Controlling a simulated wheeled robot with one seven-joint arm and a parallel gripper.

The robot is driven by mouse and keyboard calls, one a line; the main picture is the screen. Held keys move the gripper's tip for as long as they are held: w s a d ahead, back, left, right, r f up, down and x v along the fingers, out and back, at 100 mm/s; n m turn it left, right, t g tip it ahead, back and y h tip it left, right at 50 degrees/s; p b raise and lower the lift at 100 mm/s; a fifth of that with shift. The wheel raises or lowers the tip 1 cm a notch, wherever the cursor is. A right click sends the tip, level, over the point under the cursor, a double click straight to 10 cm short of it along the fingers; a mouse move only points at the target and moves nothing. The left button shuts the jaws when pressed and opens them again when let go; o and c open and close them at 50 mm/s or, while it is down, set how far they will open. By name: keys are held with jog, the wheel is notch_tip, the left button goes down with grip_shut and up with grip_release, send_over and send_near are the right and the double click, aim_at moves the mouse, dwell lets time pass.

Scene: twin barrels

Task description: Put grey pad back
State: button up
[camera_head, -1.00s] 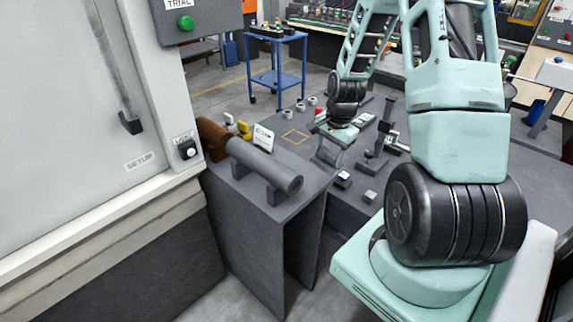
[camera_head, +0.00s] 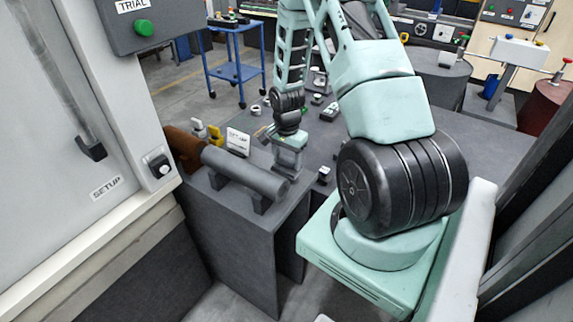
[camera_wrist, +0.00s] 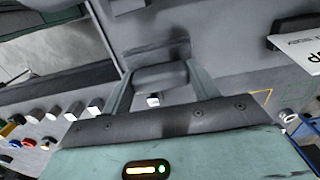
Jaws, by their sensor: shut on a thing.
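My gripper (camera_head: 287,172) is by the right end of the grey barrel (camera_head: 243,172), above the bench edge. In the wrist view its two fingers (camera_wrist: 162,82) are closed on a grey block, which I take to be the grey pad (camera_wrist: 160,76). The pad lies level between the fingers, close to a grey surface with a darker strip (camera_wrist: 155,52). I cannot tell whether the pad touches that surface. In the head view the pad is too small to make out against my gripper.
A large cabinet (camera_head: 75,130) is on the left. A blue cart (camera_head: 235,72) stands farther back.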

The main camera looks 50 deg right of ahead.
aim_at(287, 165)
jog(key=shift+f+p, duration=0.35)
jog(key=shift+f, duration=1.25)
jog(key=shift+f, duration=0.1)
jog(key=o, duration=0.9)
